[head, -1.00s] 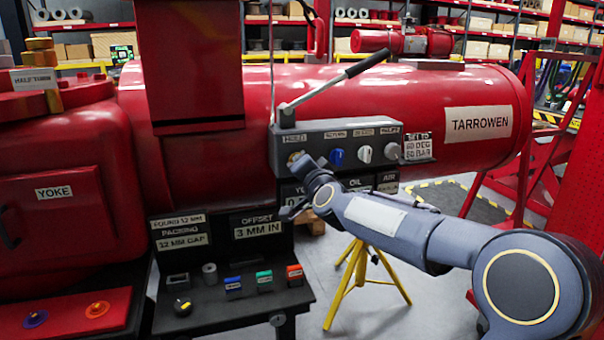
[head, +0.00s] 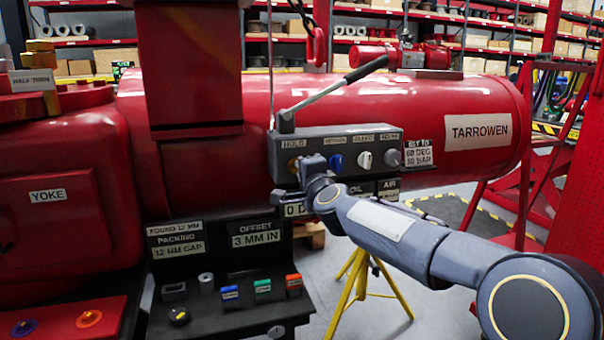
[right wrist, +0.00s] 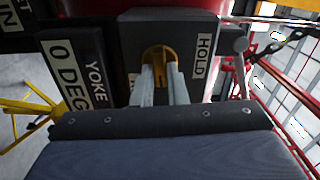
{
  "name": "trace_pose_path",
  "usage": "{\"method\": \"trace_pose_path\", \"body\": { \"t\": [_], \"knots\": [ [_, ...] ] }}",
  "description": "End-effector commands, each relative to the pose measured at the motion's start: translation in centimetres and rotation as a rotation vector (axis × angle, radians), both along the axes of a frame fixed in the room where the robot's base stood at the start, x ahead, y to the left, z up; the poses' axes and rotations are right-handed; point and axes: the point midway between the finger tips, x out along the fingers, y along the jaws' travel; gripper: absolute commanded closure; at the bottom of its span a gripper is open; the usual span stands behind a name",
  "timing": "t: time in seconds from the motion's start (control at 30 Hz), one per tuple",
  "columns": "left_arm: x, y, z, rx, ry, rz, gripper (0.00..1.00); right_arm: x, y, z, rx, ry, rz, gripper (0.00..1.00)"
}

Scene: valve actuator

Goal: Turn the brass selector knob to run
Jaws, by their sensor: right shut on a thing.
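The brass selector knob (right wrist: 158,54) is on the front of the grey control block (head: 345,150), beside the HOLD label (right wrist: 203,56). In the head view the knob (head: 293,166) shows only in part at the block's left end, beside my wrist. My right gripper (right wrist: 161,74) is shut on the knob, one finger on each side of it. In the head view my right arm reaches in from the right and its wrist covers the block's lower left part. A RUN mark cannot be made out. My left gripper is not in view.
A blue knob (head: 336,162), a white knob (head: 364,159) and a grey knob (head: 389,157) sit to the right on the same block. A long lever (head: 335,95) rises above it. Below left is a black shelf (head: 215,320) with small coloured blocks. A yellow stand (head: 362,285) is behind my arm.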

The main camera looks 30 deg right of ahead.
Motion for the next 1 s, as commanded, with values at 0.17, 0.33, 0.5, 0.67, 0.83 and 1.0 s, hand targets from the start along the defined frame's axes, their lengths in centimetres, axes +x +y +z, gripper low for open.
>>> {"method": "trace_pose_path", "body": {
  "t": [0.17,0.33,0.5,0.67,0.83,1.0],
  "knots": [
    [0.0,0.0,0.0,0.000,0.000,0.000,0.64,0.0,0.0,-0.1,0.008,0.001,0.001,1.00],
    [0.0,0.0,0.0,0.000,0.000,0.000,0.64,0.0,0.0,-0.1,0.007,0.002,0.001,1.00],
    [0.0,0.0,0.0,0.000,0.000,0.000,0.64,0.0,0.0,-0.1,0.005,0.001,0.001,0.76],
    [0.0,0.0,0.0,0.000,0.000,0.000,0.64,0.0,0.0,-0.1,0.005,0.000,0.000,0.65],
    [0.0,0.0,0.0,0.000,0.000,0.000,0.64,0.0,0.0,0.0,0.005,0.000,0.000,0.65],
    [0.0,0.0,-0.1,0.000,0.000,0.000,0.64,-1.4,0.3,0.1,0.005,-0.002,0.000,0.65]
  ]
}}
